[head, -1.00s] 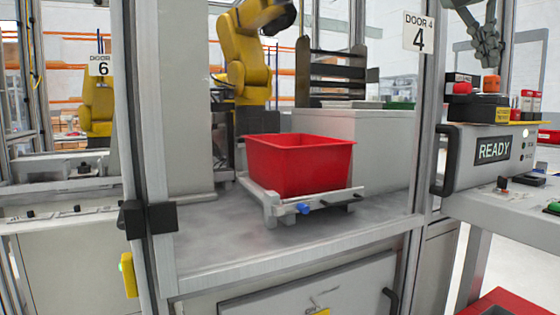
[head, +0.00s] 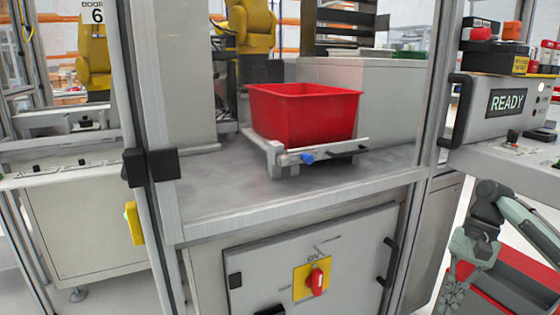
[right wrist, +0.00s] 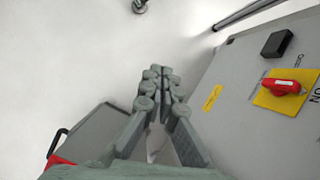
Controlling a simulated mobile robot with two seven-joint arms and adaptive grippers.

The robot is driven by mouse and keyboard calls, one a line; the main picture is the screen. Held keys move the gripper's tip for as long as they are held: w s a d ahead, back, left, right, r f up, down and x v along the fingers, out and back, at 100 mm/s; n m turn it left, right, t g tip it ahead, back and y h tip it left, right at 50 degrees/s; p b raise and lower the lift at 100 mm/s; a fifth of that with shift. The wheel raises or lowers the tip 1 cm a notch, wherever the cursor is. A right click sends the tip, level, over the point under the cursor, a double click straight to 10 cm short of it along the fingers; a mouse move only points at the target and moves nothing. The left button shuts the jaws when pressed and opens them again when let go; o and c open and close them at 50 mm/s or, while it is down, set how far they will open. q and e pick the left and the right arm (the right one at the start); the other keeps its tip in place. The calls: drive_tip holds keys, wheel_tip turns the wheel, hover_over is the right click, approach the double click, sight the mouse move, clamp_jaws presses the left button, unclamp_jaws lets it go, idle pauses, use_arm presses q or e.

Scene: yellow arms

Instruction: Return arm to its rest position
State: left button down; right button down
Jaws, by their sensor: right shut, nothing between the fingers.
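My right gripper (head: 455,290) hangs low at the lower right of the head view, pointing down, in front of a red container and beside the cabinet. In the right wrist view my right gripper (right wrist: 163,72) has its fingers together and nothing between them. The cabinet front with a red rotary switch (right wrist: 284,87) is to its right, apart from it. My left gripper is not in the head view.
A red bin (head: 300,112) sits on a small fixture on the grey worktop (head: 225,205) inside the frame. The cabinet has a red switch (head: 317,281). The READY box (head: 507,102) stands at the right. A red container (head: 520,280) is at the lower right.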

drive_tip(key=s+d+f+m, duration=0.3)
drive_tip(key=s+d+f, duration=0.4)
drive_tip(key=s+d, duration=0.45)
drive_tip(key=w+d+f+n+t+h, duration=0.2)
drive_tip(key=w+d+n+t+h, duration=0.3)
drive_tip(key=w+d, duration=0.5)
drive_tip(key=w+d+r+n+t+h, duration=0.7)
drive_tip(key=w+d+r+n+h, duration=0.15)
drive_tip(key=d+r, duration=0.4)
drive_tip(key=s+a+f+n+g+y, duration=0.15)
drive_tip(key=s+a+f, duration=0.35)
drive_tip(key=f, duration=0.5)
drive_tip(key=s+a+f+m+g+y, duration=0.1)
drive_tip(key=s+a+f+y, duration=0.1)
drive_tip(key=a+f, duration=0.6)
drive_tip(key=s+a+f+n+g+y, duration=0.1)
drive_tip(key=s+a+f, duration=0.4)
drive_tip(key=f, duration=0.6)
drive_tip(key=s+a+f+g+y, duration=0.1)
drive_tip(key=s+a+f+y, duration=0.1)
drive_tip(key=s+a+f, duration=0.6)
drive_tip(key=s+a+f+m+g+y, duration=0.1)
drive_tip(key=s+a+f+g+y, duration=0.1)
drive_tip(key=s+a+f, duration=0.6)
drive_tip(key=s+a, duration=0.4)
drive_tip(key=a, duration=0.2)
drive_tip(key=shift+s+a, duration=0.25)
drive_tip(key=shift+s, duration=0.05)
